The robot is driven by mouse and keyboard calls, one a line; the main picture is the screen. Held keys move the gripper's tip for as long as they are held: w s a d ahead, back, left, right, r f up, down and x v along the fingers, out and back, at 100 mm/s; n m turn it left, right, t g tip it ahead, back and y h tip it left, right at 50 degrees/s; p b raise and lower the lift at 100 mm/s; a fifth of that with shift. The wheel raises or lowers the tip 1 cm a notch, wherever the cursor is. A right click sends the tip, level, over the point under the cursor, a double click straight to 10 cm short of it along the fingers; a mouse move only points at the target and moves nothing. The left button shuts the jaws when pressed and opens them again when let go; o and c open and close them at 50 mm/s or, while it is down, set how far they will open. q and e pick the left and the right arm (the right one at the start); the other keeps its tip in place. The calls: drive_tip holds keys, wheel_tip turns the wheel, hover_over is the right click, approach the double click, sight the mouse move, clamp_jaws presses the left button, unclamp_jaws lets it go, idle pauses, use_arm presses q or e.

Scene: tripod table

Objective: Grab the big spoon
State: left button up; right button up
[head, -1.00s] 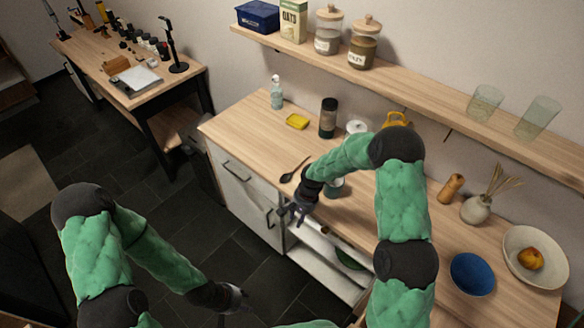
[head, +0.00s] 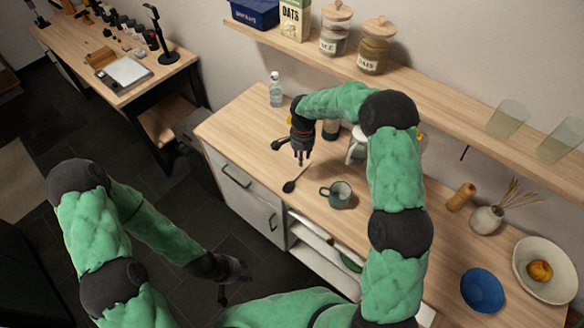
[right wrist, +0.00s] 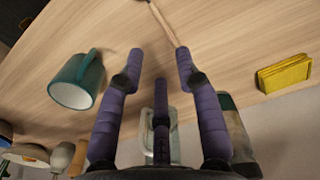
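A spoon (head: 289,186) with a dark bowl and a thin light handle lies on the wooden counter, left of a teal mug (head: 340,194). In the right wrist view its handle (right wrist: 166,24) runs beyond my fingertips, and the bowl is mostly cut off at the top edge. My right gripper (head: 289,152) is above the counter near the handle end, fingers spread and empty; the right wrist view also shows it open (right wrist: 159,66). My left gripper (head: 234,280) hangs low in front of the cabinet, away from the counter; its finger opening is unclear.
The mug (right wrist: 76,82) and a yellow sponge (right wrist: 285,73) flank my right fingers. A dark bottle (head: 331,129) and a pale kettle (head: 357,149) stand behind. A shelf (head: 420,82) overhangs the back. A blue bowl (head: 482,290) is at the right.

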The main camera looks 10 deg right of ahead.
hover_over(299, 174)
drive_tip(key=f, duration=0.5)
drive_tip(key=shift+d+f, duration=0.2)
drive_tip(key=shift+d, duration=0.1)
drive_tip(key=shift+s+a+f, duration=0.1)
drive_tip(key=shift+a+f, duration=0.05)
drive_tip(key=shift+f, duration=1.2)
drive_tip(key=shift+a+f, duration=0.1)
drive_tip(key=shift+f, duration=1.2)
clamp_jaws()
